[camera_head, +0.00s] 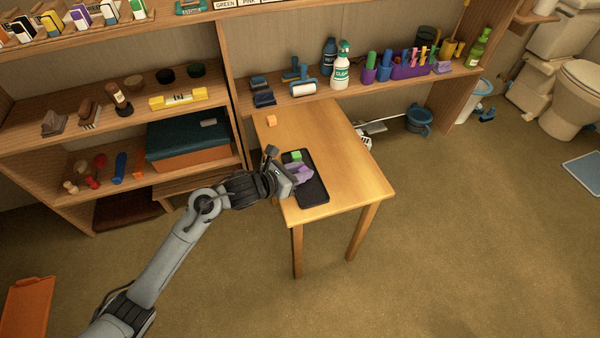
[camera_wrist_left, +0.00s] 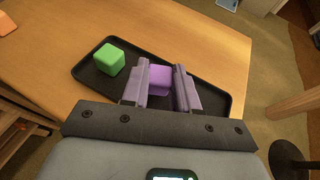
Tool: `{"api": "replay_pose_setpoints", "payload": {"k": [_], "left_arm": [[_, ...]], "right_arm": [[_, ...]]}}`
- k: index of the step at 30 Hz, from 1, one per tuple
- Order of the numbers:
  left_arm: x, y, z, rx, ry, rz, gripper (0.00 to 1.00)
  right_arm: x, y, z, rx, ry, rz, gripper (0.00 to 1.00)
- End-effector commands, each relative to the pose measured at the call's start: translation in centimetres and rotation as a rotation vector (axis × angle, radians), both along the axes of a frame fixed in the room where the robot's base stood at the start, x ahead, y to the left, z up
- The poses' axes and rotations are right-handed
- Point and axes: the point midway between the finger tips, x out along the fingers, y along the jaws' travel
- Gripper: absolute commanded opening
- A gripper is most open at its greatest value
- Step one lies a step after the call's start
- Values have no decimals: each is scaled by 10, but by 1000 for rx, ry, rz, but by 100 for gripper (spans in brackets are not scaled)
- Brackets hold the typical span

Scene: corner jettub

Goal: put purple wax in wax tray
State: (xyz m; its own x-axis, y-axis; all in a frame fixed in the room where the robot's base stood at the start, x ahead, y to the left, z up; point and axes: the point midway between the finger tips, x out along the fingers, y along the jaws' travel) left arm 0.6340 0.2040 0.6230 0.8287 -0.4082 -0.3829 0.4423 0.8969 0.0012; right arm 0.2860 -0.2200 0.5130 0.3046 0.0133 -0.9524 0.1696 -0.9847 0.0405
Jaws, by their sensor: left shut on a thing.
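The purple wax (camera_wrist_left: 159,79) is a small cube between the two fingers of my left gripper (camera_wrist_left: 160,88) in the left wrist view. The gripper is shut on it. The black wax tray (camera_head: 313,192) lies on the wooden table, and the gripper with the purple wax is over it. I cannot tell whether the cube touches the tray floor. A green wax cube (camera_wrist_left: 110,60) sits in the tray's far end; it also shows in the head view (camera_head: 296,156). My right gripper is not in view.
An orange cube (camera_head: 271,120) sits on the table (camera_head: 345,170) near its back left corner. The table's right side is bare. Shelves with bottles, brushes and a teal-lidded box (camera_head: 188,138) stand behind and to the left.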

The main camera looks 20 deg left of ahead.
Motion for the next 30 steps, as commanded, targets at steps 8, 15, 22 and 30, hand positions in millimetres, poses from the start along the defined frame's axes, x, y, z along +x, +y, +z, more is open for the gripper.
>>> {"api": "replay_pose_setpoints", "payload": {"k": [8,15,22,30], "left_arm": [[0,1,-5,1,-1,1,0],[0,0,-7,1,-1,1,33],[0,0,-7,0,-1,1,54],[0,0,-4,0,-1,1,54]], "right_arm": [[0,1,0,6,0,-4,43],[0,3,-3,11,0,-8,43],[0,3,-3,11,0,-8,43],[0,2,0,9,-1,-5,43]]}}
